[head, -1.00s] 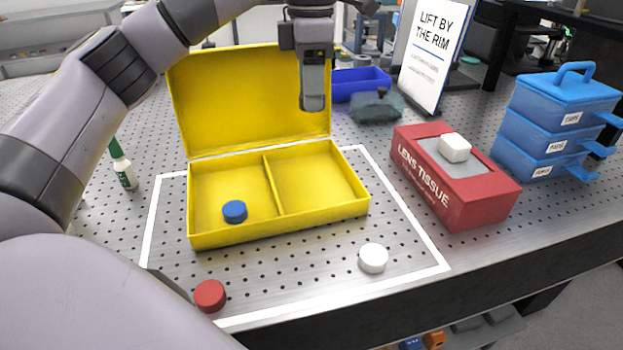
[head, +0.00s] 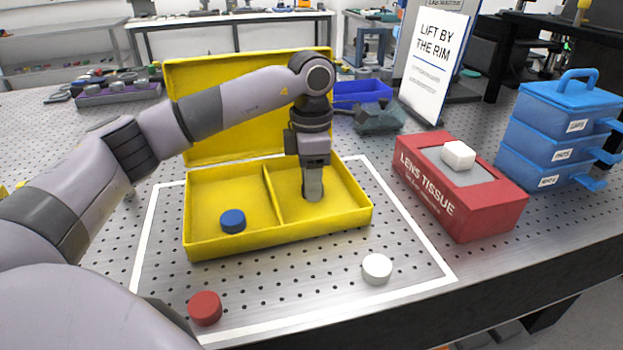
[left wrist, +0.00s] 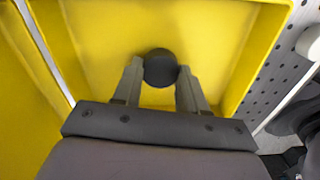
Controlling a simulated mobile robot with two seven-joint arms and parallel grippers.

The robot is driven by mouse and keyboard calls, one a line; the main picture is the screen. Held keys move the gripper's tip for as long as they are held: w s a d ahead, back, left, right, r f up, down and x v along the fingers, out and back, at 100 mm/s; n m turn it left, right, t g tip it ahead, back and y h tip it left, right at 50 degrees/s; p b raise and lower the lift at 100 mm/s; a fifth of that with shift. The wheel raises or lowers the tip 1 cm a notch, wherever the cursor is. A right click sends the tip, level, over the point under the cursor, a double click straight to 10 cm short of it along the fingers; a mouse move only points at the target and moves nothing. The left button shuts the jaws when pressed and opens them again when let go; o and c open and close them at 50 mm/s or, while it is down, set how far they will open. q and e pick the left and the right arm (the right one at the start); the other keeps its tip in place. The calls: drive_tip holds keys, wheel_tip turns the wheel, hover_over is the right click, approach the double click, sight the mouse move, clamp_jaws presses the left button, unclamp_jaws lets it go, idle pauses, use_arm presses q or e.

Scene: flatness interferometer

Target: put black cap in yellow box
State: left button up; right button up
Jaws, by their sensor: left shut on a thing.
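The yellow box (head: 240,244) stands open on the perforated table, with its lid raised at the back and a divider making two compartments. My left gripper (head: 313,197) is down inside the right compartment. In the left wrist view the left gripper (left wrist: 160,80) is shut on the black cap (left wrist: 160,66), with the yellow floor around it. The gripper hides the cap in the head view. I cannot tell whether the cap touches the floor. A blue cap (head: 232,221) lies in the left compartment. My right gripper is not in view.
A red cap (head: 205,308) and a white cap (head: 377,268) lie in front of the box. A red lens tissue box (head: 462,205) with a white block (head: 458,155) on top stands to the right. Blue stacked drawers (head: 553,135) and a sign (head: 432,65) stand beyond.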

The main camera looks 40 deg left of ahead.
use_arm(q)
drive_tip(key=shift+f, duration=0.2)
drive_tip(key=o, duration=1.1)
drive_tip(key=shift+r, duration=0.15)
wheel_tip(320, 180, up, 12)
drive_tip(key=p, duration=0.1)
drive_tip(key=shift+w, duration=0.15)
